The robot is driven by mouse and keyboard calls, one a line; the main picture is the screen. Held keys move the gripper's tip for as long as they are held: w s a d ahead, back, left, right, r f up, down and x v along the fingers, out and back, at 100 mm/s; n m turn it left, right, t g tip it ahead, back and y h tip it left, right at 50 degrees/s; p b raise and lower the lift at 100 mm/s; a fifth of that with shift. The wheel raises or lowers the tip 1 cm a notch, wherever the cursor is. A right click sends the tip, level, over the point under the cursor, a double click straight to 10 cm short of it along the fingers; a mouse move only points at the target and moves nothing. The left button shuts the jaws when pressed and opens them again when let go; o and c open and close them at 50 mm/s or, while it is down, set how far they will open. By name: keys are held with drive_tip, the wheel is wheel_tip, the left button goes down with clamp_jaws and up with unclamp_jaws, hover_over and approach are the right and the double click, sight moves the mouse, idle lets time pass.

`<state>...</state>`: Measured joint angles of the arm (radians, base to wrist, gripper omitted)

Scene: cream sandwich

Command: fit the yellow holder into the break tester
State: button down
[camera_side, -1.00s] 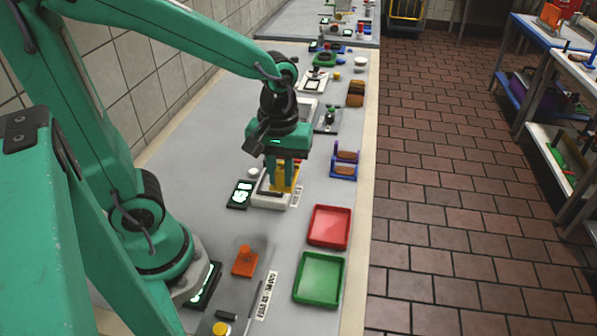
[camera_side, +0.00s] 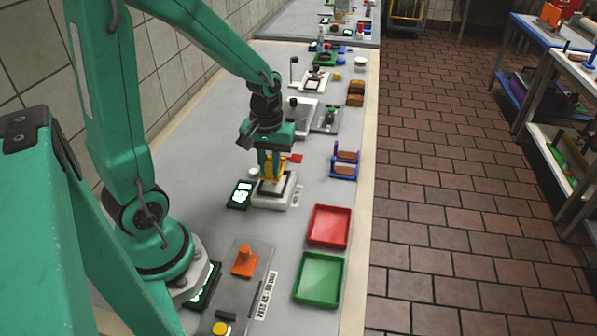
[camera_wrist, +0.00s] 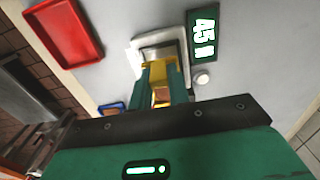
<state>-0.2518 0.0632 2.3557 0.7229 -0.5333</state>
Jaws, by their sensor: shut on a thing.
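The yellow holder (camera_side: 269,171) is gripped between the fingers of my gripper (camera_side: 268,168), above the back left part of the break tester. In the wrist view the yellow holder (camera_wrist: 157,69) shows between the two green fingers, with a small brown patch at its middle. The break tester (camera_side: 271,199) is a pale block with a dark-edged top; its pale rim (camera_wrist: 181,33) also shows in the wrist view. The holder overlaps the tester in both views; I cannot tell whether they touch. Its lower end is partly hidden.
A display reading 45 N (camera_wrist: 204,36) and a white knob (camera_wrist: 201,79) are beside the tester. A red tray (camera_side: 329,227) and a green tray (camera_side: 318,280) lie in front. A blue and purple rack (camera_side: 344,161) stands right. A red piece (camera_side: 295,158) shows behind my gripper.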

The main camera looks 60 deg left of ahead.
sight(271, 177)
drive_tip(key=shift+a+f, duration=0.15)
drive_tip(key=shift+f, duration=1.95)
drive_tip(key=shift+f, duration=0.1)
drive_tip(key=c, duration=1.3)
unclamp_jaws()
drive_tip(key=shift+c, duration=0.2)
wheel_tip(271, 177, up, 12)
drive_tip(key=shift+r, duration=0.2)
